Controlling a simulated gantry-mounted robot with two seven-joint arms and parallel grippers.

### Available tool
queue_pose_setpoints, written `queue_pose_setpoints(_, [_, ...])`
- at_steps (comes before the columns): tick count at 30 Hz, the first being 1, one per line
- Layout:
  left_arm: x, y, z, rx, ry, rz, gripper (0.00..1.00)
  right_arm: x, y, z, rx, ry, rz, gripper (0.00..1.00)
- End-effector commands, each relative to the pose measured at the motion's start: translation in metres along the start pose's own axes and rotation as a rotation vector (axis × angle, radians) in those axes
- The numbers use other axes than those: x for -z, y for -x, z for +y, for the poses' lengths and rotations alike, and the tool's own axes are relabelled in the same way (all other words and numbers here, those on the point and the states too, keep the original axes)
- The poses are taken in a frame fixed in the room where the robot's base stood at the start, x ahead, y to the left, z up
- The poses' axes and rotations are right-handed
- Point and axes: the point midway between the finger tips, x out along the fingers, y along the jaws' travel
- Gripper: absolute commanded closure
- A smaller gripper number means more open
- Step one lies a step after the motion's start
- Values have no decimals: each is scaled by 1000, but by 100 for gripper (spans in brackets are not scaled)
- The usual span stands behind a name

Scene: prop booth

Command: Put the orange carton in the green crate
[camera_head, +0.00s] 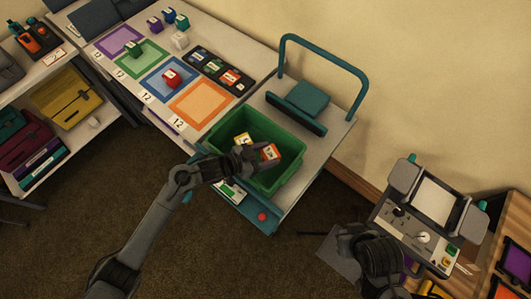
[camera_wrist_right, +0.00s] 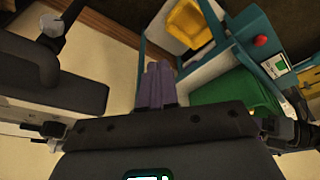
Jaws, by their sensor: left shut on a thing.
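The orange carton (camera_head: 270,153) is at the tips of my left gripper (camera_head: 258,157), inside the outline of the green crate's opening in the head view. My left gripper is shut on it. Whether the carton touches the crate floor cannot be told. The green crate (camera_head: 290,176) stands on a grey cart with a teal frame. Two purple upright shapes show close together in the right wrist view.
A teal box (camera_head: 305,98) and a tall teal handle (camera_head: 325,50) stand behind the crate. A red button (camera_head: 262,216) is on the cart's front. A table with coloured squares (camera_head: 200,103) and small blocks lies left. A grey device (camera_head: 430,205) stands right.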

Motion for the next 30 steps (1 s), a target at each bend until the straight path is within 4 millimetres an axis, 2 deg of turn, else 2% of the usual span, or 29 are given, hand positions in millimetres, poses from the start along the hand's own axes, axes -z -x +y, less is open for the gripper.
queue_pose_setpoints(11, [-7,-3,0,0,-1,2,72,-2,-4,2,-7,9,-1,100])
queue_pose_setpoints(12, [-7,-3,0,0,0,1,36,-2,-4,2,-7,9,-1,100])
queue_pose_setpoints(17, [-7,-3,0,0,0,1,13,-2,-4,2,-7,9,-1,100])
queue_pose_setpoints(25, [-7,-3,0,0,0,1,13,-1,-3,1,-4,5,-1,100])
queue_pose_setpoints(30, [3,1,0,0,0,1,13,1,2,1,-2,2,0,100])
